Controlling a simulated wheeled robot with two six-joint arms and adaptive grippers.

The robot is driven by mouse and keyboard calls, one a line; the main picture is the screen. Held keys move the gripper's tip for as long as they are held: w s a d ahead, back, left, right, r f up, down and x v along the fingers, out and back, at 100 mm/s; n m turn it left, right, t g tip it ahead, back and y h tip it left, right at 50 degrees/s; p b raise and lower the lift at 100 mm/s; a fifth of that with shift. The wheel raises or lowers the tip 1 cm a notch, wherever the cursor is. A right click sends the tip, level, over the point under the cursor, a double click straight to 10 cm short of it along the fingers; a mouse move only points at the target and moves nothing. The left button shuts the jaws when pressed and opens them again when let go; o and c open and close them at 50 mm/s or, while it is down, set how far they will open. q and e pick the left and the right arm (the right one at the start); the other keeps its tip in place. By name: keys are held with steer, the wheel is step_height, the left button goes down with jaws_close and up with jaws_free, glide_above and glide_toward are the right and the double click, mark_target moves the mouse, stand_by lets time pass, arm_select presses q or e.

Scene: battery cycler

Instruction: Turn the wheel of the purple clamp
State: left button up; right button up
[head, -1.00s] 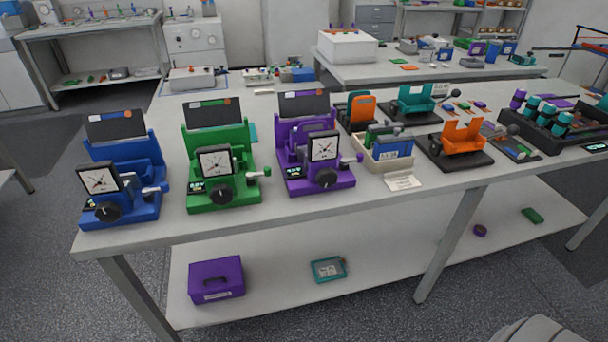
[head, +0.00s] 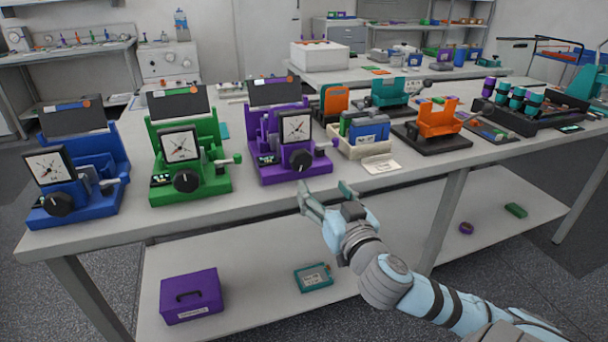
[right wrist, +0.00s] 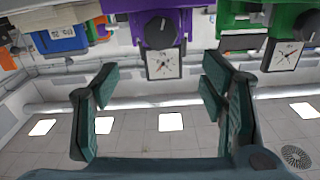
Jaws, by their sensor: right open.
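The purple clamp (head: 270,165) stands upright near the table's front edge. It has a black wheel (head: 301,160) low on its front, a square dial above it and a side lever with a purple ball. My right gripper (head: 325,193) is open and empty, in front of the table edge, below and apart from the wheel. In the right wrist view, which looks upside down, the black wheel (right wrist: 161,30) and white dial (right wrist: 163,63) show at the top, between and beyond the open fingers (right wrist: 160,88). My left gripper is not in view.
A green clamp (head: 205,188) and a blue clamp (head: 78,205) stand to the left. A cream box (head: 362,149) with battery packs and a white card (head: 381,166) are close on the right. The lower shelf holds a purple case (head: 191,296).

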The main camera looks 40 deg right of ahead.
steer(key=b, duration=0.6)
glide_toward(302, 161)
steer(key=x, duration=0.8)
steer(key=shift+w+d+f, duration=0.1)
steer(key=shift+w+d, duration=0.1)
steer(key=shift+w, duration=0.5)
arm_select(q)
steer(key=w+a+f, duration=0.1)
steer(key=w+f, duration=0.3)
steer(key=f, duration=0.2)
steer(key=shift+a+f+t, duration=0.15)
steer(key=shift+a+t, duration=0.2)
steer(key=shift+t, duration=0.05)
arm_select(e)
steer(key=c, duration=1.2)
